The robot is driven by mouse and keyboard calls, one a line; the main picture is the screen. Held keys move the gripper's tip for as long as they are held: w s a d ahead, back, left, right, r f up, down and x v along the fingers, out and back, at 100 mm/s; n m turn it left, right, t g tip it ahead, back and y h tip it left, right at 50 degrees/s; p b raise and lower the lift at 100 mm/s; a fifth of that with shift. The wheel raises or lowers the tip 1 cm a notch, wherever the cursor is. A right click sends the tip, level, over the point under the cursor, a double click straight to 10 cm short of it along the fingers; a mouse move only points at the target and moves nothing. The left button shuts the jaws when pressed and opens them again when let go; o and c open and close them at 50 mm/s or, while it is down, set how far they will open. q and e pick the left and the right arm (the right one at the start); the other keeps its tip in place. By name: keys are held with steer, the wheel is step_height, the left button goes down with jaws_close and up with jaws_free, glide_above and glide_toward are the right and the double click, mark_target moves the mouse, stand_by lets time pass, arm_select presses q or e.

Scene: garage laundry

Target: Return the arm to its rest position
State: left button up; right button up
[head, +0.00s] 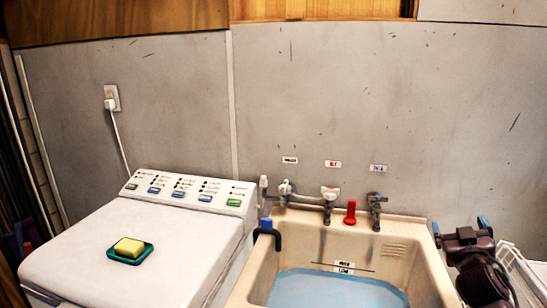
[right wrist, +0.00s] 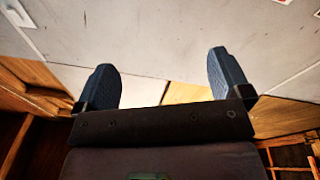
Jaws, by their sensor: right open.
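My right gripper (head: 463,226) is at the right side of the head view, beside the right edge of the sink, with its fingers pointing up. In the right wrist view its two dark blue fingers (right wrist: 165,85) stand wide apart with nothing between them. Behind them are the grey wall and wooden parts. My left gripper does not show in either view.
The beige sink (head: 428,268) holds bluish water (head: 335,290). Taps (head: 376,210) and a red object (head: 350,212) stand along its back. A white washing machine (head: 190,250) at left carries a yellow sponge (head: 129,247) on a green dish. A white rack (head: 522,270) is at far right.

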steer(key=s+d+r+n+t, duration=0.2)
steer(key=d+r+n, duration=0.4)
steer(key=d+r, duration=0.65)
steer(key=s+a+f+n+g+y, duration=0.15)
steer(key=s+f, duration=0.25)
steer(key=f, duration=0.4)
steer(key=s+a+f+g+y, duration=0.15)
steer(key=s+f, duration=0.25)
steer(key=f, duration=0.4)
steer(key=s+a+f+n+g, duration=0.1)
steer(key=s+f+g, duration=0.25)
steer(key=f, duration=0.45)
steer(key=s+a+f+g+y, duration=0.1)
steer(key=s+a+f+g, duration=0.1)
steer(key=s+f, duration=0.6)
steer(key=s+a+f+g+y, duration=0.1)
steer(key=s+a+f+g, duration=0.1)
steer(key=s+f, duration=0.7)
steer(key=s+a+f+m+t, duration=0.1)
steer(key=a+m, duration=0.7)
steer(key=a, duration=1.2)
step_height(320, 180, down, 2)
steer(key=shift+s+a+f+y, duration=0.1)
steer(key=shift+s+a+y, duration=0.3)
steer(key=shift+s, duration=0.05)
